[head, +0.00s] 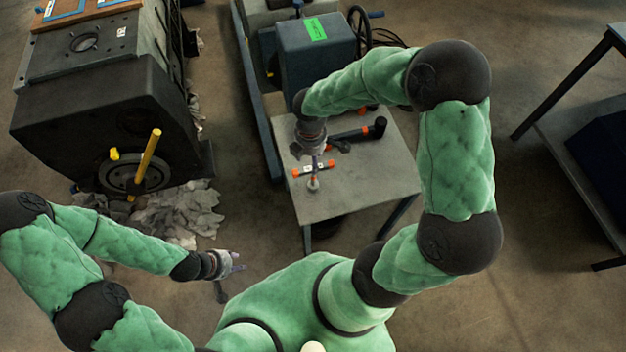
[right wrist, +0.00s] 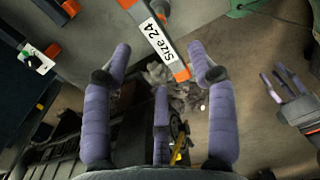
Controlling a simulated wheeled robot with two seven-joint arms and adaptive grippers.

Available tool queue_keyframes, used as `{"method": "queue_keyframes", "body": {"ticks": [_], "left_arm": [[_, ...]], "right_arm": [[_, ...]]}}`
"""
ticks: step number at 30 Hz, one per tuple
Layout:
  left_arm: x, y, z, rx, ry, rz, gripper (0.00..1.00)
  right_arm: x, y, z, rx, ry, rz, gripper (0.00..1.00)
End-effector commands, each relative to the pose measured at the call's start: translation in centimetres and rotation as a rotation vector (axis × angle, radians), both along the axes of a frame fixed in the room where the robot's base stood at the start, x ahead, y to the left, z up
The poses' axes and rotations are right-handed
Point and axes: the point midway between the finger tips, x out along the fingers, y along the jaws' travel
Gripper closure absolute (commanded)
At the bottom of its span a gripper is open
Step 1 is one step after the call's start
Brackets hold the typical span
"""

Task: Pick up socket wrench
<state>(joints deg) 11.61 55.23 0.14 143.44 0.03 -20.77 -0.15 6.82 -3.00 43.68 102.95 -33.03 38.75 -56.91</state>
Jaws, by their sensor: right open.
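A tool with orange ends and a white "Size 24" label lies on the grey table (head: 385,180) in the head view; it looks like a socket wrench (head: 302,171). In the right wrist view, this wrench (right wrist: 160,38) reaches in from the top, its orange end near the gap between my fingertips. My right gripper (head: 316,160) is open and empty above the table, close to the wrench; its spread fingers show in the right wrist view (right wrist: 160,70). My left gripper (head: 236,263) is away from the table at lower left, its fingers apart and empty (right wrist: 283,85).
A black tool with orange parts (head: 358,132) lies behind the wrench on the table. A blue-grey machine (head: 312,58) with a handwheel stands behind. A dark engine block (head: 110,110) with a yellow handle stands left, with crumpled rags (head: 185,212) beside it.

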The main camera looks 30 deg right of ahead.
Motion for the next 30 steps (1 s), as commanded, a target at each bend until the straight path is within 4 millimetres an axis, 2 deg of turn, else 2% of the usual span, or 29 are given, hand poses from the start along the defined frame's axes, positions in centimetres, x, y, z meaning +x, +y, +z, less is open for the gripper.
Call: {"method": "queue_keyframes", "body": {"ticks": [7, 15, 23, 24, 30], "left_arm": [[0.0, 0.0, -0.8, 0.0, 0.0, 0.0, 0.6], [0.0, 0.0, -2.5, 0.0, 0.0, 0.0, 0.6], [0.0, 0.0, -2.5, 0.0, 0.0, 0.0, 0.6], [0.0, 0.0, -2.5, 0.0, 0.0, 0.0, 0.6], [0.0, 0.0, -2.5, 0.0, -0.001, 0.0, 0.6]], "right_arm": [[0.0, -0.2, -1.8, 0.0, 0.0, -0.001, 0.42], [0.0, -0.6, -5.5, 0.001, 0.001, -0.001, 0.42], [0.1, -0.6, -5.7, 0.001, -0.001, -0.001, 0.42], [0.1, -0.6, -5.7, 0.001, -0.001, -0.001, 0.47], [0.1, -0.6, -5.7, 0.001, -0.001, -0.001, 1.0]]}}
